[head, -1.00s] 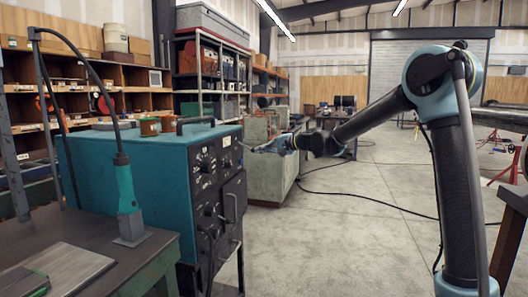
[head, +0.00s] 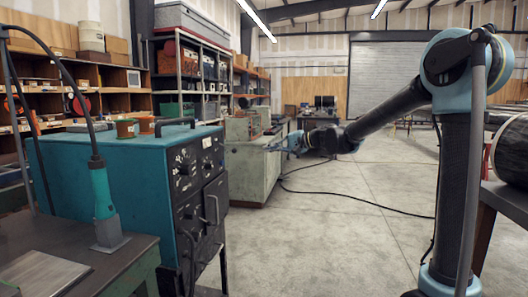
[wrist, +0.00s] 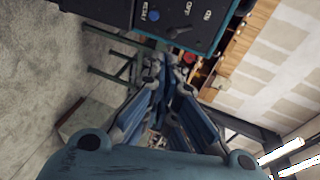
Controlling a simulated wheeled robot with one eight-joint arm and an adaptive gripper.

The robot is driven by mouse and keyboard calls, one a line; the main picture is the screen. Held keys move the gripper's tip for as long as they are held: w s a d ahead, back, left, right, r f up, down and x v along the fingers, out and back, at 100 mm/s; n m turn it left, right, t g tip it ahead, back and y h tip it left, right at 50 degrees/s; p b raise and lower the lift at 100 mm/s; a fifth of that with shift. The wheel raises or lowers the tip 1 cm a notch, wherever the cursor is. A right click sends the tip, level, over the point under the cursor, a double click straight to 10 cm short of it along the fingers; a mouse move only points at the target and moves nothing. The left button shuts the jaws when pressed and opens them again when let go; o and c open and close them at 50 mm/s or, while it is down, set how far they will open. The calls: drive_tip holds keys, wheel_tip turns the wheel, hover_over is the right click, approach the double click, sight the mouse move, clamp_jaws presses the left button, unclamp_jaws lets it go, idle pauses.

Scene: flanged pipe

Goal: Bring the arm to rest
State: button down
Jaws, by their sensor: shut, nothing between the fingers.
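My arm stands at the right of the head view, with its forearm reaching left and slightly down over open floor. My gripper (head: 272,149) is at its end, small in the head view, in front of the grey-green cabinet and to the right of the teal machine (head: 110,165). In the wrist view my gripper (wrist: 172,68) has its blue-padded fingers drawn together at the tips, with nothing held. The machine's dark control panel (wrist: 185,20) shows past the fingertips at the top of the wrist view.
A metal bench (head: 100,255) carries an upright teal handheld tool (head: 104,205) at the front left. The grey-green cabinet (head: 252,170) stands behind my gripper. A large dark cylinder with a pale rim (head: 510,150) rests at the right edge. The concrete floor (head: 330,240) between is clear, except for a black cable.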

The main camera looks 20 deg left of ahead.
drive_tip(key=s+d+f+t+h, duration=0.15)
drive_tip(key=s+d+f, duration=0.25)
drive_tip(key=d, duration=0.5)
drive_tip(key=s+d+f+n+h, duration=0.1)
drive_tip(key=s+d+f+h, duration=0.25)
drive_tip(key=d, duration=0.65)
drive_tip(key=s+d+f+h, duration=0.2)
drive_tip(key=s+d+f, duration=0.15)
drive_tip(key=d, duration=0.55)
drive_tip(key=s+d+f+h, duration=0.4)
drive_tip(key=s+d+f, duration=0.4)
drive_tip(key=d, duration=0.4)
drive_tip(key=s+d+f+h, duration=0.4)
drive_tip(key=s+d+f, duration=0.5)
drive_tip(key=s+d, duration=0.2)
drive_tip(key=shift+s+d+g, duration=0.25)
drive_tip(key=shift+d+g, duration=0.1)
drive_tip(key=shift+d, duration=0.65)
